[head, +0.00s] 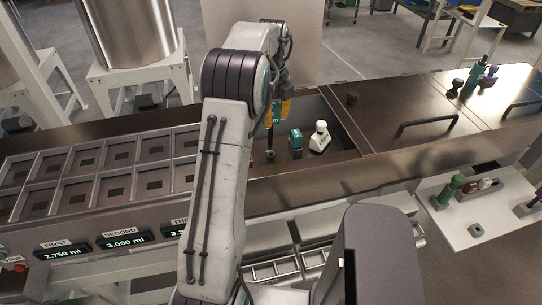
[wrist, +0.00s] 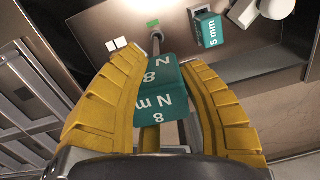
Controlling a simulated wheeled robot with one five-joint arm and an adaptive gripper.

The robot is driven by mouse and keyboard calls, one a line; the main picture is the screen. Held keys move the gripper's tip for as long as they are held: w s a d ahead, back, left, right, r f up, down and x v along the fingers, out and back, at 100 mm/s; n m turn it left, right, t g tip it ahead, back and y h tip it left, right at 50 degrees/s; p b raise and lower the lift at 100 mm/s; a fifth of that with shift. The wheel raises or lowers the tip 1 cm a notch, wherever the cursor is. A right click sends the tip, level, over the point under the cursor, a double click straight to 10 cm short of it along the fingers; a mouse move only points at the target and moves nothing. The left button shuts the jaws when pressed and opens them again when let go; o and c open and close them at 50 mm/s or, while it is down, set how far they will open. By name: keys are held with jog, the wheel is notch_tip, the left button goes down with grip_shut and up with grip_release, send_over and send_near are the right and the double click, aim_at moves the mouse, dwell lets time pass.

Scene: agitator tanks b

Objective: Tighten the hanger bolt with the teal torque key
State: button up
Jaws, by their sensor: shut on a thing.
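My gripper (head: 281,110) is over the dark recess in the bench, partly hidden behind my arm. In the wrist view its yellow fingers (wrist: 152,105) are closed on both sides of a teal torque key (wrist: 150,92) marked "8 N m". The key's teal body also shows in the head view (head: 276,116). A thin grey shaft (wrist: 157,45) runs from the key toward the recess floor. A small green marker (wrist: 152,22) lies close to the shaft's far end. I cannot make out the hanger bolt, or whether the shaft touches anything.
A teal block marked "5 mm" (wrist: 209,30) stands in the recess (head: 337,150); it also shows in the head view (head: 295,139). A white tool (head: 320,138) stands to its right. A gridded tray (head: 100,176) lies left. A dark handle (head: 428,122) rises from the right deck.

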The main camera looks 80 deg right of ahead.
aim_at(273, 105)
jog(key=shift+r, duration=0.15)
jog(key=shift+r, duration=2)
jog(key=shift+f, duration=2.65)
jog(key=shift+a, duration=0.1)
